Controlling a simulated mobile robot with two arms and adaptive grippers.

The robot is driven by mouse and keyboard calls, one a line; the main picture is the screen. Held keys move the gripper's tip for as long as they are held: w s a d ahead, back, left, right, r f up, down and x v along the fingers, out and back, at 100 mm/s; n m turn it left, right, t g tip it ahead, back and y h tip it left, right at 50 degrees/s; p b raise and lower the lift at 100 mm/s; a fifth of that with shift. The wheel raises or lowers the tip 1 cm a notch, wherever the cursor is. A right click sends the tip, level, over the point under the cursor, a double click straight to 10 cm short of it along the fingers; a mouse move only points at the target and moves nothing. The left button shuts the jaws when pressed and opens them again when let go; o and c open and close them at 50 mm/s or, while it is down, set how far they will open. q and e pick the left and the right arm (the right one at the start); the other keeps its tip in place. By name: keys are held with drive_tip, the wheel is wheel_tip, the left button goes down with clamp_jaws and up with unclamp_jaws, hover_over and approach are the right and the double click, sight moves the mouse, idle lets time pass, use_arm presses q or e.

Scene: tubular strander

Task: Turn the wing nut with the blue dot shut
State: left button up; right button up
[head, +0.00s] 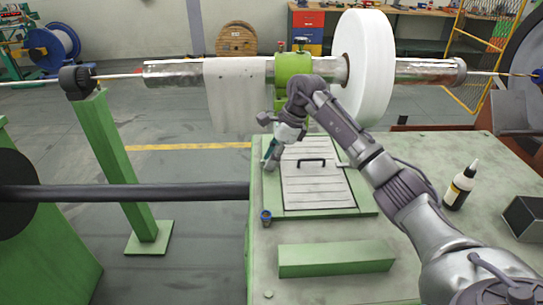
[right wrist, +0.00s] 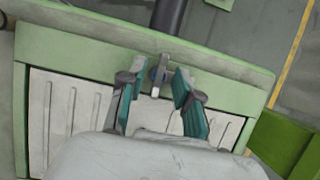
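In the head view, the right gripper (head: 271,157) reaches down to the left rim of the hatch (head: 318,190), hiding the nut there. My left gripper is not in view.
A small blue-topped piece (head: 265,217) sits by the hatch's near left corner. A black handle (head: 311,161) rises from the hatch. A green block (head: 335,260) lies in front; a bottle (head: 460,187) stands right. A white disc (head: 367,68) and horizontal tube hang above.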

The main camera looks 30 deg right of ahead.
drive_tip(key=shift+c, duration=0.3)
clamp_jaws()
drive_tip(key=shift+m, duration=0.3)
drive_tip(key=shift+m+t+h, duration=0.3)
drive_tip(key=shift+m+t, duration=0.1)
drive_tip(key=shift+m, duration=0.5)
drive_tip(key=m+t+h+b, duration=0.1)
drive_tip(key=m, duration=0.3)
drive_tip(key=shift+s+a, duration=0.1)
drive_tip(key=m+h, duration=0.1)
drive_tip(key=m, duration=0.2)
drive_tip(key=m+h+b, duration=0.1)
drive_tip(key=m, duration=0.1)
drive_tip(key=shift+a+m+t, duration=0.15)
drive_tip(key=shift+m+t, duration=0.25)
drive_tip(key=m+h+b, duration=0.1)
drive_tip(key=m+h, duration=0.1)
drive_tip(key=m, duration=0.3)
drive_tip(key=shift+a+m+b, duration=0.1)
drive_tip(key=shift+m+b, duration=0.2)
drive_tip(key=shift+b, duration=0.05)
drive_tip(key=shift+g, duration=0.3)
